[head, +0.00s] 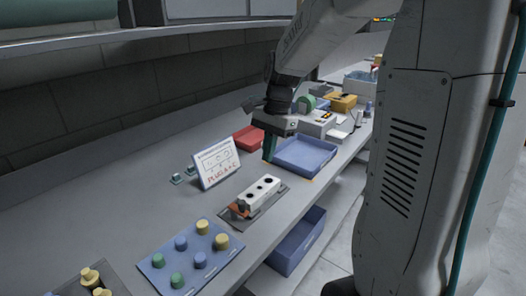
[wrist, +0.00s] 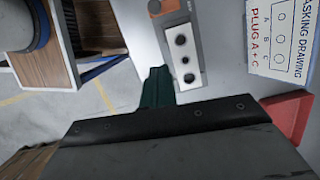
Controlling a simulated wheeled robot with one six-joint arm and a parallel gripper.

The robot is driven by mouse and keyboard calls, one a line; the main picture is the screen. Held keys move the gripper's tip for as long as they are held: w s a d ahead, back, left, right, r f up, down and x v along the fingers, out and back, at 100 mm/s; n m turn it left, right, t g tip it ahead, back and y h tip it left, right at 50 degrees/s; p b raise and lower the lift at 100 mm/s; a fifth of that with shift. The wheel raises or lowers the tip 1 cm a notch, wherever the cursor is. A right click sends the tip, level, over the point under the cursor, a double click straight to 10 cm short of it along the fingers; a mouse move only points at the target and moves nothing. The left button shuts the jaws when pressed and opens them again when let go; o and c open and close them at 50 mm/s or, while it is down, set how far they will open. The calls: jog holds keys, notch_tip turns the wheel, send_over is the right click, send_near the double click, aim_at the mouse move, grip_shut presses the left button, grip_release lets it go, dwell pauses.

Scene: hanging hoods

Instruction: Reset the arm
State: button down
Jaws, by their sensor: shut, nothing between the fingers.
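My gripper (head: 270,148) points down above the bench, near the left edge of the blue tray (head: 308,155) in the head view. Its dark green fingers are together and empty. In the wrist view the shut fingertips (wrist: 157,78) show just below a white block with dark holes (wrist: 184,56). That white block (head: 262,187) lies on a grey mat in front of my gripper, apart from it. My arm reaches down from the upper right.
A masking drawing card (head: 217,163) reading "PLUG A + C" stands left of my gripper. A red tray (head: 248,139) is behind it. A blue mat (head: 190,259) holds several coloured plugs. A blue bin (head: 297,240) sits on the lower shelf.

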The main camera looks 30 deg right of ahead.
jog(key=s+a+r+n+h, duration=0.1)
jog(key=s+a+n, duration=0.2)
jog(key=s+n, duration=0.2)
jog(key=s+a+r+n+t+h, duration=0.1)
jog(key=s+n, duration=0.4)
jog(key=s, duration=0.5)
jog(key=s+a+r+n+t, duration=0.1)
jog(key=s+a+r+n, duration=0.1)
jog(key=s+a+n, duration=0.3)
jog(key=shift+s+a+r+h, duration=0.25)
jog(key=shift+s+a+h, duration=0.2)
jog(key=shift+s, duration=0.7)
